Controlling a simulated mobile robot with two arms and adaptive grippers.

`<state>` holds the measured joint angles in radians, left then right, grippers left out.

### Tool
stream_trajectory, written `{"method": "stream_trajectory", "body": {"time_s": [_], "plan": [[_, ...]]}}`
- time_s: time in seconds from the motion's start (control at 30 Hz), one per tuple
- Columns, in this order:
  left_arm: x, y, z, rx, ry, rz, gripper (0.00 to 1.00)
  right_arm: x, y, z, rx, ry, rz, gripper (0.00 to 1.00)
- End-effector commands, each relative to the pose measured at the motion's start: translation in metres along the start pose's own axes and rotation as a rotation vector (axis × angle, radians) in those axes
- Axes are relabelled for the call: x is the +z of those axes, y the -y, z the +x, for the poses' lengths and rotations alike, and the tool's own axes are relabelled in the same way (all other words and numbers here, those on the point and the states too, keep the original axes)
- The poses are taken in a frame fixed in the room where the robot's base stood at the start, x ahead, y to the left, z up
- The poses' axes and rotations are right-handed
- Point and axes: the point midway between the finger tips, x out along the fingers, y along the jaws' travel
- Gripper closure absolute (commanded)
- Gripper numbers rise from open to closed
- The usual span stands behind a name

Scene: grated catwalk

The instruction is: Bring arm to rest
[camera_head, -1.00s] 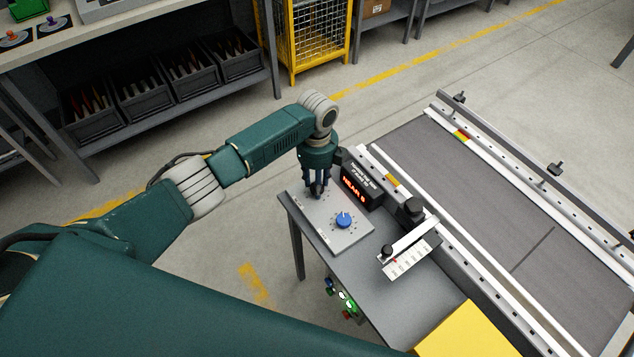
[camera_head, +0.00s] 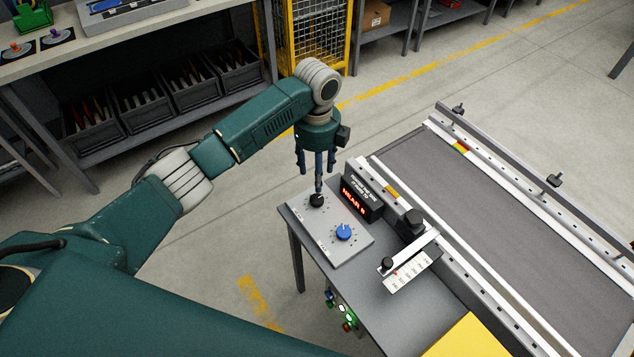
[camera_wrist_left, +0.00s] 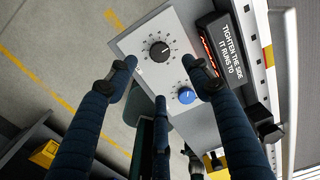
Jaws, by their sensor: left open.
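My left arm (camera_head: 262,125) reaches in from the left in the head view, green with grey joints. Its gripper (camera_head: 317,172) points down, with its fingers spread and empty, above a black knob (camera_head: 317,200) on a grey control panel (camera_head: 328,238). The black knob also shows in the left wrist view (camera_wrist_left: 160,52), free and apart from the fingers. The open gripper (camera_wrist_left: 160,75) frames the panel there. A blue knob (camera_head: 343,232) sits beside the black one. My right gripper is out of view.
A display box (camera_head: 361,200) with red lettering stands behind the panel. A conveyor (camera_head: 500,210) with side rails runs along the right. A lever with a scale (camera_head: 408,262) sits on the machine's table. A bench with dark bins (camera_head: 205,87) and a yellow cage (camera_head: 318,35) stand behind.

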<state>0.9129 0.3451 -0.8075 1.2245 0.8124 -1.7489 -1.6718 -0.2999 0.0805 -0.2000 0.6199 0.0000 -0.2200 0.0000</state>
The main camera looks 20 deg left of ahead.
Motion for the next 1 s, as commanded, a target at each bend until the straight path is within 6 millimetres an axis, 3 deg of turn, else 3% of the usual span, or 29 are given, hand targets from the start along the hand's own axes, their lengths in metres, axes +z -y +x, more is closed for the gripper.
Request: {"method": "stream_trajectory", "body": {"time_s": [0.2, 0.73, 0.87, 1.0], "plan": [[0.000, 0.000, -0.015, 0.000, 0.000, -0.001, 0.50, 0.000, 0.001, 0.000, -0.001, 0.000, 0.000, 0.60], [-0.003, 0.000, -0.013, -0.001, -0.002, -0.006, 0.50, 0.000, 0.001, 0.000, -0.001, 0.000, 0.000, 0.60], [-0.031, -0.005, 0.011, -0.019, -0.023, -0.069, 0.50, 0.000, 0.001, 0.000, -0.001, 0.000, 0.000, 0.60], [-0.089, -0.022, 0.052, -0.075, -0.076, -0.273, 0.50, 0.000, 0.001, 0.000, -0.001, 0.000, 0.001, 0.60]]}}
